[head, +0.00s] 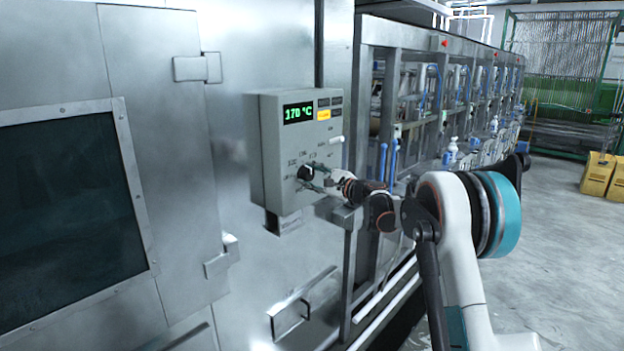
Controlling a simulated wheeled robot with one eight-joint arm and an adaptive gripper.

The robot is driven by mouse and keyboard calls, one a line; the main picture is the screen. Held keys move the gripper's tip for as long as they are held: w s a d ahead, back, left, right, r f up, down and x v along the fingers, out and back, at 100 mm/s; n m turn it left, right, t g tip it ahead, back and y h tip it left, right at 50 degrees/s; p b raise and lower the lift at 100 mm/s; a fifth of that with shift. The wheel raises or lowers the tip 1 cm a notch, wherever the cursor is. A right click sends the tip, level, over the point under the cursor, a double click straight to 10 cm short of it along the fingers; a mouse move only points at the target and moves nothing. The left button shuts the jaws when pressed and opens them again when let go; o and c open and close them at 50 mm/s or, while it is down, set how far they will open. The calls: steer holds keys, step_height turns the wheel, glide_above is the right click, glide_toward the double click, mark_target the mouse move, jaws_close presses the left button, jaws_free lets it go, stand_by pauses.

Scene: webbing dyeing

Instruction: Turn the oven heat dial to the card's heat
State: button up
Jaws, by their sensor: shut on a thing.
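The oven heat dial (305,173) is a small dark round knob low on the front of a grey control box (270,150). Faint markings ring the dial; they are too small to read. The box's display (298,112) reads 170 °C in green. My gripper (314,177) reaches in from the right and is shut on the dial, its fingers partly covering it. The heat card cannot be made out in this view.
The steel oven door (165,190) with a dark window (75,205) fills the left. A row of steel-framed machinery (440,95) runs back on the right. Yellow containers (597,175) stand on the open grey floor at the far right.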

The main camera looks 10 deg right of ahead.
steer(key=shift+n, duration=0.4)
steer(key=o, duration=1)
steer(key=shift+o, duration=0.2)
steer(key=v, duration=1.2)
steer(key=shift+a, duration=0.1)
